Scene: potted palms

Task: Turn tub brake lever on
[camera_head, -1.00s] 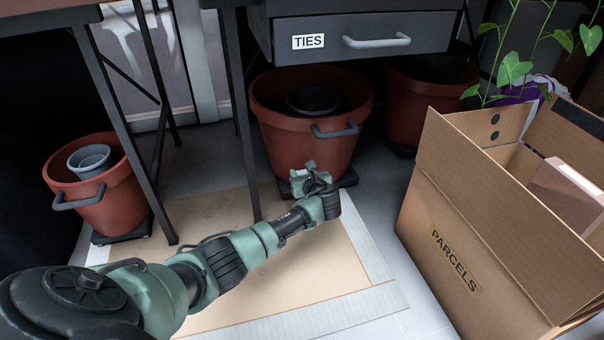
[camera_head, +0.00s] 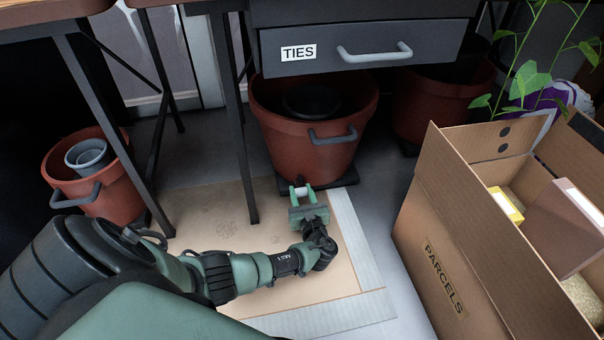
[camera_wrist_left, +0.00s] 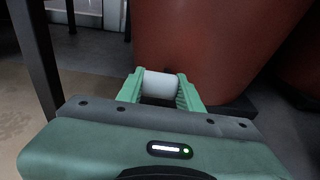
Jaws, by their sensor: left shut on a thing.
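A large red-brown tub (camera_head: 300,145) stands under the drawer on a dark base (camera_head: 347,178). It also fills much of the left wrist view (camera_wrist_left: 215,45). My left gripper (camera_head: 302,192) is low at the front of this tub, with its green fingers pointing toward it. In the left wrist view the fingers (camera_wrist_left: 160,88) are shut on a short white cylindrical piece, the brake lever (camera_wrist_left: 160,84), just in front of the tub's foot. Where the lever joins the base is hidden. My right gripper is in neither current view.
A drawer marked TIES (camera_head: 365,45) hangs above the tub. A smaller tub (camera_head: 110,195) stands left, and another tub (camera_head: 440,100) behind right. A PARCELS carton (camera_head: 480,220) blocks the right side. A table leg (camera_head: 240,130) stands close left of the large tub.

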